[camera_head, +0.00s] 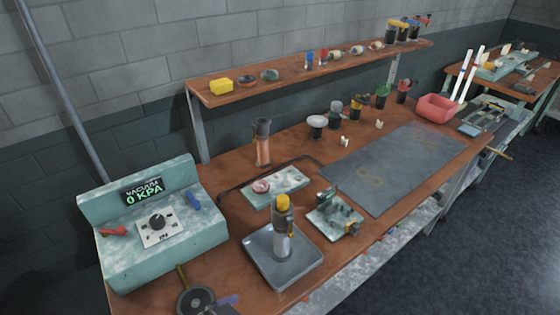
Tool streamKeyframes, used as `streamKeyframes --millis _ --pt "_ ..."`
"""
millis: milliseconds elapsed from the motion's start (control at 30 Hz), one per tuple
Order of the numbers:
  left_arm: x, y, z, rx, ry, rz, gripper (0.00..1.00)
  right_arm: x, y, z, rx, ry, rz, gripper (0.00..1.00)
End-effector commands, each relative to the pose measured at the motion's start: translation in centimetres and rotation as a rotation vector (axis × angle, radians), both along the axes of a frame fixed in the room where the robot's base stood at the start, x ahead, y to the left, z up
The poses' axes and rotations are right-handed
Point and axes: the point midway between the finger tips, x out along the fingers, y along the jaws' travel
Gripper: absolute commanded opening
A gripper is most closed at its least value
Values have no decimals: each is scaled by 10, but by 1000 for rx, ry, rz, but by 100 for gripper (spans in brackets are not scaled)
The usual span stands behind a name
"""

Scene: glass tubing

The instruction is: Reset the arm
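Neither of my grippers nor my arms can be made out in the head view. The bench (240,212) with its brown top runs from the lower left to the upper right. On its left end stands a pale green vacuum unit (206,226) whose display reads 0 kPa. It has a black knob, a red lever and a blue lever. A grey square plate (262,262) at the front carries an upright metal cylinder with a yellow cap (282,203). A dark round item (195,300) with a brass-coloured stem is partly cut off at the bottom edge.
A green tray (288,184) and a small green fixture (335,220) stand mid-bench. A dark flat mat (390,168) covers the right part. A raised shelf (290,79) holds small items. A red bin (436,107) is at the far end. Open floor (480,250) lies at right.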

Motion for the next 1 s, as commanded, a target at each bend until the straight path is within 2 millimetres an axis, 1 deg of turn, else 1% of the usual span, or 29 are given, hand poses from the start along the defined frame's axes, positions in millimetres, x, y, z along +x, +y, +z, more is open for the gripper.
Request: streamKeyframes --millis 67,133,267,367,467,500,533,600,667,700,767,800,867,900,967,1000 --pt "-8 4 0 38 59 42 100 -3 0 0 0 5 0 70" --pt "-16 12 -2 83 121 93 100 -5 0 0 0 10 0 70" --pt "-36 34 -4 171 260 221 100 -6 1 0 1 11 -1 70" --pt "-57 56 -5 238 383 344 100 -6 1 0 1 11 -1 70" --pt "-84 80 -4 303 526 488 100 -6 1 0 2 12 -1 70" --pt "-95 88 -6 325 581 541 100 -6 2 -2 2 13 -1 70" --pt "-92 87 -26 329 582 529 100 -7 2 -10 2 13 -1 70" --pt "-88 86 -58 337 590 521 100 -7 2 -21 3 15 0 70" --pt "-86 86 -85 341 600 517 100 -8 2 -29 3 16 1 70" --pt "-86 86 -104 345 608 513 100 -8 2 -35 2 17 1 70" --pt "-87 85 -133 351 618 508 100 -8 2 -44 2 18 2 70" --pt "-89 86 -154 355 627 505 100 -9 2 -50 2 19 2 70" --pt "-93 86 -186 362 639 501 100 -9 1 -61 1 20 3 70" --pt "-97 87 -210 367 649 497 100 -10 1 -69 0 22 4 70" --pt "-106 88 -250 376 665 490 100 -11 -1 -82 -3 24 6 70" --pt "-115 90 -280 384 678 486 100 -12 -2 -93 -4 26 8 70"
